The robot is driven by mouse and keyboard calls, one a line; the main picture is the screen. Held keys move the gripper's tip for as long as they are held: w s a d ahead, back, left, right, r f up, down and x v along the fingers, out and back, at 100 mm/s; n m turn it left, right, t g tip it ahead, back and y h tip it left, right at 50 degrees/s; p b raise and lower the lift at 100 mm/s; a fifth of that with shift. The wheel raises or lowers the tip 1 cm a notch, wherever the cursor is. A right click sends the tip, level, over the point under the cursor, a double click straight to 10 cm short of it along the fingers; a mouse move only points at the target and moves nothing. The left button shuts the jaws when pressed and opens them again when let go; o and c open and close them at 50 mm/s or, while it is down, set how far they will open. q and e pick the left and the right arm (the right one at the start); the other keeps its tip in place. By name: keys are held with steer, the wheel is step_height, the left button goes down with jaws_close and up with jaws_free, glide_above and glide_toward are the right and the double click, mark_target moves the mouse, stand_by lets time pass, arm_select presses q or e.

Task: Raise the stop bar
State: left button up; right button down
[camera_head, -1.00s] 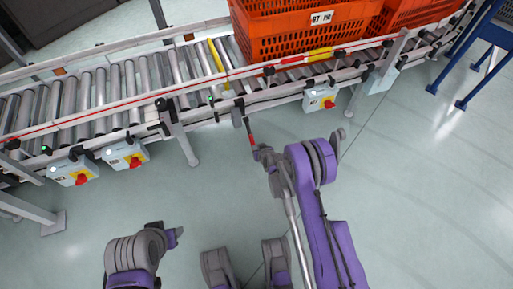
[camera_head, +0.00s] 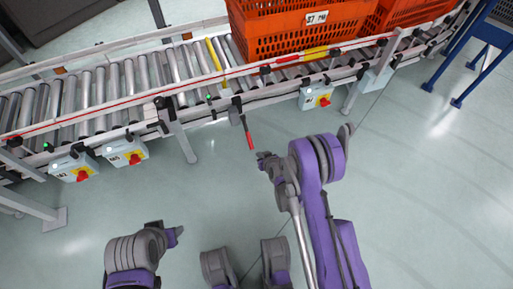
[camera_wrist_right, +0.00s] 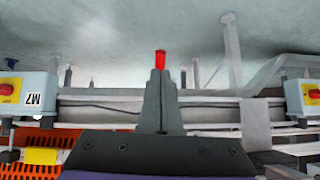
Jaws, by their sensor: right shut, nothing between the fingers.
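A lever with a black shaft and red grip (camera_head: 250,141) sticks out from the near side of the roller conveyor. A yellow bar (camera_head: 214,54) lies across the rollers, left of the orange totes; whether it is raised is hard to tell. My right gripper (camera_head: 262,159) is shut and empty just below the red grip. In the right wrist view, the shut fingers (camera_wrist_right: 160,88) point at a red tip (camera_wrist_right: 160,58) that shows just beyond them; contact cannot be told. My left gripper (camera_head: 177,236) is low at the left, away from the conveyor, its jaws unclear.
Orange totes (camera_head: 290,35) stand on the conveyor (camera_head: 75,102) right of the yellow bar. Switch boxes with red knobs (camera_head: 316,96) hang along its near side. A blue stand (camera_head: 480,62) is at the far right. The floor (camera_head: 420,200) at right is clear.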

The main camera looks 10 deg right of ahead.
arm_select(q)
steer(key=shift+s+r, duration=0.1)
steer(key=shift+r, duration=0.2)
arm_select(e)
steer(key=shift+s+d+r, duration=0.15)
steer(key=shift+s, duration=0.5)
steer(key=shift+s+d+r, duration=0.1)
steer(key=shift+s, duration=0.6)
steer(key=shift+s+d+r, duration=0.15)
steer(key=shift+s, duration=0.5)
